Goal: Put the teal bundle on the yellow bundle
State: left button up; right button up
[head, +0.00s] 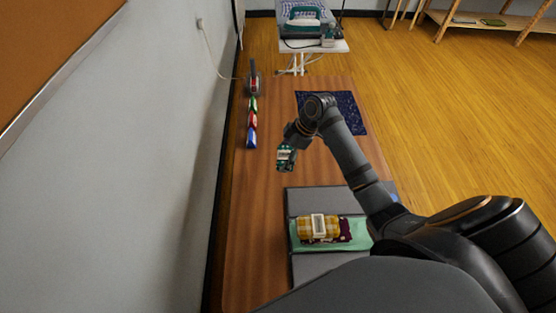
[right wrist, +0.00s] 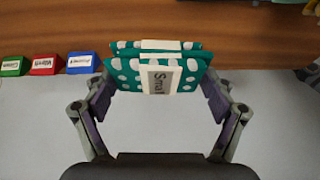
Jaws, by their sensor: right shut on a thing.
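The teal bundle (right wrist: 122,70) has white dots and a pale band with a label reading "Small". My right gripper (right wrist: 158,92) is shut on it, with one finger at each side. In the head view my right gripper (head: 287,163) holds the teal bundle (head: 284,154) above the wooden table, beyond the grey mat. The yellow bundle (head: 304,229) is checked, with a pale band around it. It lies on a maroon dotted cloth and a green cloth, nearer to me than the gripper. My left gripper is in no view.
The grey folding mat (head: 315,202) lies under the green cloth (head: 358,236). Green, red and blue labelled blocks (head: 252,120) stand in a row by the wall. A dark blue patterned cloth (head: 348,108) lies at the table's far right. Bare wood surrounds the mat's left side.

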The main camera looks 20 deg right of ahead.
aim_at(329, 224)
jog(key=k+l+z, duration=0.3)
jog(key=l, duration=0.25)
jog(key=l+z, duration=0.1)
jog(key=l, duration=0.65)
jog(key=k+l, duration=0.1)
jog(key=l, duration=0.65)
jog(key=l+u, duration=0.25)
jog(key=u, duration=0.2)
jog(key=l+u, duration=0.55)
jog(key=u, duration=0.3)
jog(key=k+l+u, duration=0.1)
jog(key=l+u, duration=0.15)
jog(key=u, duration=0.2)
jog(key=k+l+u, duration=0.1)
jog(key=u, duration=0.35)
jog(key=l+u, duration=0.25)
jog(key=u, duration=0.2)
jog(key=l+u, duration=0.2)
jog(key=u, duration=0.25)
jog(key=k, duration=0.05)
